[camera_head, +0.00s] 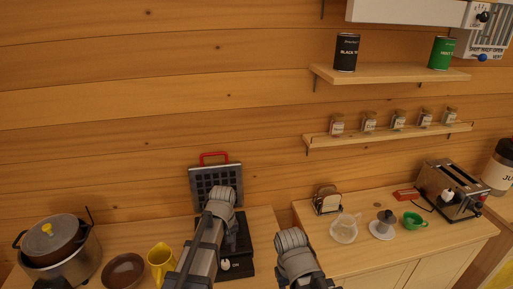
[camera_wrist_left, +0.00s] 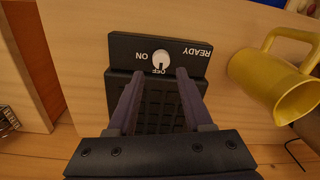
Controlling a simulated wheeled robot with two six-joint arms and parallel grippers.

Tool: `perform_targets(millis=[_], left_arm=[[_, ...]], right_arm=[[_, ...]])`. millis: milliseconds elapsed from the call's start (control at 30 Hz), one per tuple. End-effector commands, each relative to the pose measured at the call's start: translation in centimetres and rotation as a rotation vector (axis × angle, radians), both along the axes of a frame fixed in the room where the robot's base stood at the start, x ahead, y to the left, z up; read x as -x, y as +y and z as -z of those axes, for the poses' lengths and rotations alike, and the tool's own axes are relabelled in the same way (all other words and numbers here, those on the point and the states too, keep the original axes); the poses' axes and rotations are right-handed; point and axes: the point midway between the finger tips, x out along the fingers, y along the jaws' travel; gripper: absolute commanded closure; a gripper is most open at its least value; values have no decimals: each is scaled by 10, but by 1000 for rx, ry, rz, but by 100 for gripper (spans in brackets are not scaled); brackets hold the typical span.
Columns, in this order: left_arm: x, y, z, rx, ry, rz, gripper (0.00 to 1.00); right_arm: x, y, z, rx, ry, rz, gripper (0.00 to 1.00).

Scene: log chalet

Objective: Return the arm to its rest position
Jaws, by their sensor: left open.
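My left gripper (camera_head: 229,242) is open and empty over the black waffle iron (camera_head: 241,267), on the left counter. In the left wrist view my left gripper's fingers (camera_wrist_left: 161,76) are apart, with the waffle iron's grid plate (camera_wrist_left: 158,104) between and below them. The iron's lid (camera_head: 205,180) stands up with its red handle at the top. A white knob (camera_wrist_left: 160,60) sits on its front panel beside OFF, ON and READY lettering.
A yellow jug (camera_head: 161,262) stands just left of the iron, beside a brown bowl (camera_head: 124,271) and a steel pot (camera_head: 61,255).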

Motion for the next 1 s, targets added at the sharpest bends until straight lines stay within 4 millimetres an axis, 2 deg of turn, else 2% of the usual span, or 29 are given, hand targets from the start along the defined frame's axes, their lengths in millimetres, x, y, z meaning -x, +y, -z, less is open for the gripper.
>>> perform_targets(millis=[67, 200, 300, 400, 533, 1000], left_arm=[[22, -18, 13, -5, 7, 99, 49], [77, -58, 37, -27, 29, 404, 49], [109, -79, 49, -40, 44, 602, 49], [131, -90, 56, -51, 57, 743, 49], [141, -96, 58, -56, 65, 825, 49], [140, -97, 57, -55, 65, 829, 49]], right_arm=[[0, 0, 13, 0, 0, 0, 50], [0, 0, 38, 0, 0, -2, 50], [0, 0, 50, 1, 0, -2, 50], [0, 0, 57, 1, 0, -3, 50], [0, 0, 59, 1, 0, -3, 50], [0, 0, 58, 1, 0, -3, 50]])
